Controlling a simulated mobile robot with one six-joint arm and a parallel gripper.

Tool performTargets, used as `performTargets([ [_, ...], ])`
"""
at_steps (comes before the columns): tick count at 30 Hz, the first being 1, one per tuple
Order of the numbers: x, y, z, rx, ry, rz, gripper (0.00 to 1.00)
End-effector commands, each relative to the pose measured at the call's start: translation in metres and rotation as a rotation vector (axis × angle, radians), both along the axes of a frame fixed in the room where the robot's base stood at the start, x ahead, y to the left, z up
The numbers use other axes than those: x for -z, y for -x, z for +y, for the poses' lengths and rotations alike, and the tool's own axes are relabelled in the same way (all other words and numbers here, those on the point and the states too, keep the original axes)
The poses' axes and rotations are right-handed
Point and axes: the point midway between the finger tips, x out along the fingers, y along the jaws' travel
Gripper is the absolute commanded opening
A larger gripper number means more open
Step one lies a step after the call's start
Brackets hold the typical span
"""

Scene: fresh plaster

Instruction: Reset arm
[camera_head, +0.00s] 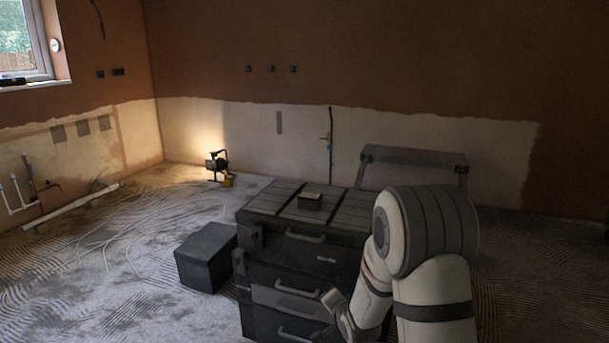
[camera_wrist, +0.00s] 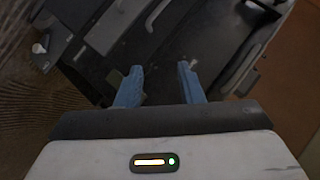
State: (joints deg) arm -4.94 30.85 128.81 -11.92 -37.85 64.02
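My gripper (camera_wrist: 160,85) shows two blue fingers in the wrist view. They stand apart with a clear gap, and I see nothing held between them. In the head view my arm bends down at the right, and its end (camera_head: 338,312) is low in front of the stacked dark toolbox (camera_head: 265,232). The fingers are hard to make out there. The wrist view shows dark toolbox surfaces and a lighter grey strip (camera_wrist: 115,28) beyond the fingers. I cannot tell whether the gripper touches the toolbox.
A small dark box (camera_head: 310,201) lies on the toolbox lid. A dark grey box (camera_head: 206,257) stands on the floor to its left. A grey bench (camera_head: 415,157) stands behind. A lit work lamp (camera_head: 217,163) is by the wall. The left floor is mostly open, with pale pipes.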

Motion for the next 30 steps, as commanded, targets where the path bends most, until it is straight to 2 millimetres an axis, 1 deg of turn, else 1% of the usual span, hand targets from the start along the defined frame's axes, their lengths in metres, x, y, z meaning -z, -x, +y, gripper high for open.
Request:
performTargets([
  [1, -0.035, 0.005, -0.006, -0.007, 0.044, 0.014, 0.34],
  [3, -0.062, 0.015, -0.014, -0.021, 0.108, 0.044, 0.34],
  [8, -0.12, 0.042, -0.032, -0.063, 0.244, 0.122, 0.34],
  [12, -0.17, 0.072, -0.045, -0.111, 0.348, 0.195, 0.34],
  [14, -0.191, 0.086, -0.051, -0.133, 0.389, 0.229, 0.34],
  [16, -0.215, 0.103, -0.059, -0.144, 0.433, 0.263, 0.34],
  [18, -0.238, 0.123, -0.061, -0.201, 0.464, 0.305, 0.34],
  [23, -0.289, 0.169, -0.072, -0.286, 0.548, 0.395, 0.34],
  [24, -0.302, 0.181, -0.074, -0.311, 0.567, 0.416, 0.34],
  [26, -0.32, 0.2, -0.077, -0.35, 0.592, 0.449, 0.34],
  [30, -0.36, 0.246, -0.081, -0.447, 0.638, 0.52, 0.34],
])
